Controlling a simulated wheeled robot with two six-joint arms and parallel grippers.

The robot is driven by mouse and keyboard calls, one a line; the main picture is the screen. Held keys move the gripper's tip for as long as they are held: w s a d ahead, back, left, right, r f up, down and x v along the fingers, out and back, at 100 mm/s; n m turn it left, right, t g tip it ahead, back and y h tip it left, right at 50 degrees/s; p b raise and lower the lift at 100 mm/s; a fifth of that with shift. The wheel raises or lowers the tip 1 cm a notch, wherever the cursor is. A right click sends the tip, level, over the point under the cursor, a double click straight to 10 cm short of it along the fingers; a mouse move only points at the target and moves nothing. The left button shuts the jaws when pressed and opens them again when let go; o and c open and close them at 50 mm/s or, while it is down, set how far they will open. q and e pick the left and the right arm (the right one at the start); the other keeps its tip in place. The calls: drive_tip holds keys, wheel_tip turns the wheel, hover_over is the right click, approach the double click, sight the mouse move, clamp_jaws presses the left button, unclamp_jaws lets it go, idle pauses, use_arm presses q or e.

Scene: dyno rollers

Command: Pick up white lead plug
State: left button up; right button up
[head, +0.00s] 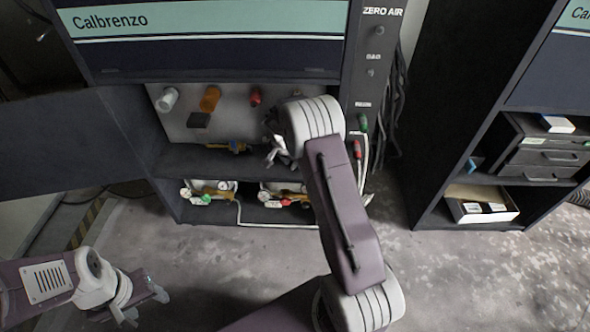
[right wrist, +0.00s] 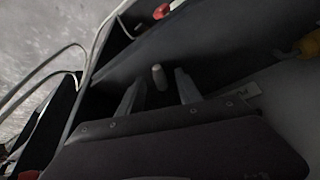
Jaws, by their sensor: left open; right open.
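A small pale plug (right wrist: 158,77) stands between the two fingers of my right gripper (right wrist: 158,88) in the right wrist view. The fingers are open on both sides of it, with gaps showing. I take it for the white lead plug, but its lead is not clear. In the head view my right gripper (head: 272,147) is at the cabinet's open bay, and my arm and wrist hide what lies behind. My left gripper (head: 146,306) is open and empty, low at the left, away from the cabinet.
The bay's back panel holds a white cylinder (head: 167,99), an orange cylinder (head: 210,97) and a red knob (head: 256,97). Gauges with brass fittings (head: 210,192) sit on the low shelf. Green (head: 363,123) and red plugs (head: 357,149) with white leads are on the right post.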

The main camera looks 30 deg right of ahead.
sight(294, 166)
clamp_jaws()
drive_tip(key=shift+r+p, duration=0.25)
drive_tip(key=shift+p, duration=0.25)
wheel_tip(294, 166, up, 8)
drive_tip(key=p, duration=0.4)
drive_tip(key=shift+s+f+p, duration=0.1)
drive_tip(key=shift+f+p, duration=0.15)
drive_tip(key=shift+p, duration=0.05)
drive_tip(key=s+a+b, duration=0.1)
drive_tip(key=s+a, duration=0.4)
drive_tip(key=s, duration=0.3)
drive_tip(key=s+a+f+b, duration=0.1)
drive_tip(key=s+a, duration=0.4)
drive_tip(key=s, duration=0.3)
drive_tip(key=shift+s+a+b, duration=0.2)
drive_tip(key=shift+s+b, duration=0.2)
